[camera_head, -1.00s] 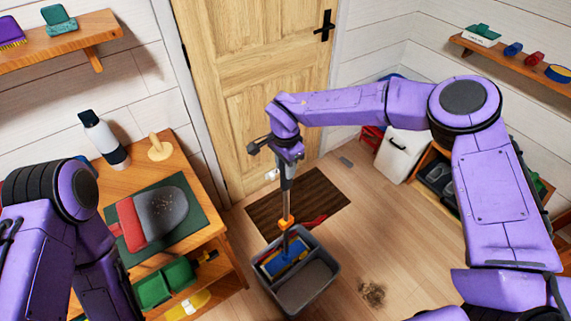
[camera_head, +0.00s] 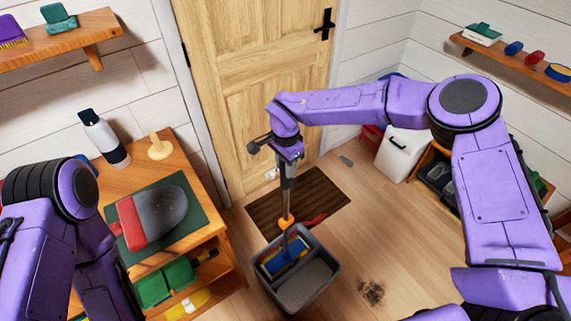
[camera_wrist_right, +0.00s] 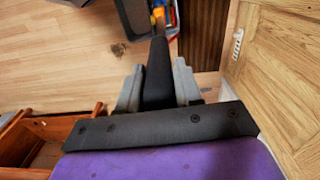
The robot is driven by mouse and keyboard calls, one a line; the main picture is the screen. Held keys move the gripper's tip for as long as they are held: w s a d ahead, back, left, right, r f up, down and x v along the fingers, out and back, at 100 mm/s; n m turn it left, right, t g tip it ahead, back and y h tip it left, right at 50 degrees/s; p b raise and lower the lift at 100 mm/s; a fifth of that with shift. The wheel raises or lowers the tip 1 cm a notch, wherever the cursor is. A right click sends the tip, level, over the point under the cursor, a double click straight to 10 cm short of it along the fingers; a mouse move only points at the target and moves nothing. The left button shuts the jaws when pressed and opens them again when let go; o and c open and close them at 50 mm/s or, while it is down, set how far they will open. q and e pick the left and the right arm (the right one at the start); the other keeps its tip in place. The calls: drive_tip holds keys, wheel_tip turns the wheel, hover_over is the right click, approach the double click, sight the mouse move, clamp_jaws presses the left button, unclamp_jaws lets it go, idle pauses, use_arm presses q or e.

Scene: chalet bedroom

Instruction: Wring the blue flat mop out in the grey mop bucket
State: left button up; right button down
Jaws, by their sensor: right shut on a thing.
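The grey mop bucket (camera_head: 318,296) stands on the floor before the door and has two compartments. The blue flat mop (camera_head: 291,252) is in its left compartment, with its handle upright and an orange collar (camera_head: 286,222) low on the pole. Yellow and red parts show around the mop head; how deep it sits I cannot tell. My right gripper (camera_head: 287,160) is shut on the mop handle, above the bucket. In the right wrist view the dark handle (camera_wrist_right: 158,75) runs between the two grey fingers towards the bucket (camera_wrist_right: 132,18). My left arm is at the left; its gripper is not visible.
A dark doormat (camera_head: 318,195) lies behind the bucket, with a red object on it. A dirt pile (camera_head: 371,292) is on the floor to the right. A wooden table (camera_head: 193,232) stands left, a white bin (camera_head: 398,154) at the right wall.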

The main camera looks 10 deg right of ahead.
drive_tip(key=shift+f, duration=0.55)
drive_tip(key=c, duration=0.7)
unclamp_jaws()
drive_tip(key=shift+f+b, duration=0.1)
drive_tip(key=shift+b, duration=0.2)
wheel_tip(320, 180, up, 11)
drive_tip(key=shift+f+b, duration=0.15)
drive_tip(key=shift+b, duration=1.05)
drive_tip(key=shift+s+f, duration=0.1)
